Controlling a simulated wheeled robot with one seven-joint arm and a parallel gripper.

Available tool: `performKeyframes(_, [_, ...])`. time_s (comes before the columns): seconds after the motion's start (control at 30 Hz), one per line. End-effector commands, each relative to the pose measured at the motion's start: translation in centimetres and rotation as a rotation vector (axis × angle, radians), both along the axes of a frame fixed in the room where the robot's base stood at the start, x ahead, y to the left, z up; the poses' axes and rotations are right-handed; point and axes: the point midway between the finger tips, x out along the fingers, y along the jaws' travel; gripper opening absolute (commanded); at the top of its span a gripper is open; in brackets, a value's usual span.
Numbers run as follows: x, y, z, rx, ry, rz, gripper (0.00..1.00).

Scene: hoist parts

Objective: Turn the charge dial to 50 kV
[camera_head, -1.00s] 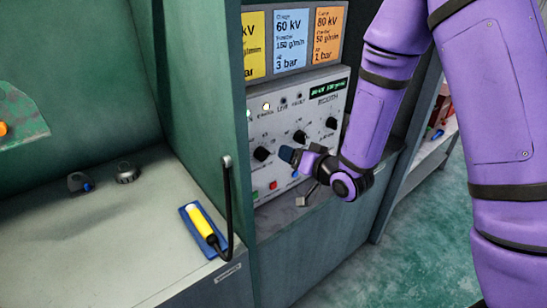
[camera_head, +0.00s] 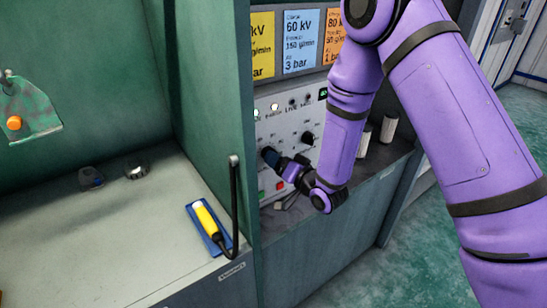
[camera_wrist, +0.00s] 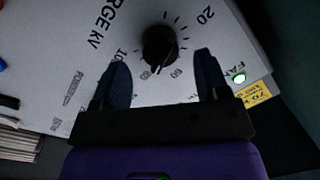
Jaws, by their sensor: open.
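The charge dial (camera_wrist: 158,45) is a round black knob on the light control panel, with "CHARGE kV" and numbers printed around it in the wrist view. Its pointer direction is hard to read there. My gripper (camera_wrist: 162,80) is open, with one dark finger to each side of and just short of the dial. No contact with the dial shows. In the head view my gripper (camera_head: 272,158) is at the left part of the control panel (camera_head: 283,130) and hides the dial.
Another black knob (camera_head: 307,138) is up and right of my gripper. A red button (camera_head: 281,186) lies below it. Yellow, blue and orange cards (camera_head: 300,42) hang above the panel. A green cabinet wall (camera_head: 216,110) stands close on the left, and a yellow-handled tool (camera_head: 206,218) lies on the bench.

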Motion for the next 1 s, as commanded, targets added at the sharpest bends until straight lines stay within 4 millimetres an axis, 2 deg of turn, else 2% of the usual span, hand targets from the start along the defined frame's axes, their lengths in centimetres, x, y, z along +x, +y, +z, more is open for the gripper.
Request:
performKeyframes(0.2, [1.7,1.5,0.0,0.000,0.000,0.001,0.68])
performKeyframes(0.57, [2.1,1.8,0.0,0.000,0.001,0.001,0.68])
performKeyframes(0.67, [2.1,1.8,0.0,0.000,0.001,0.001,0.50])
performKeyframes(0.8, [2.1,1.8,0.0,0.000,0.001,0.001,0.19])
performKeyframes(1.0, [2.1,1.8,0.0,-0.005,-0.003,0.001,0.19])
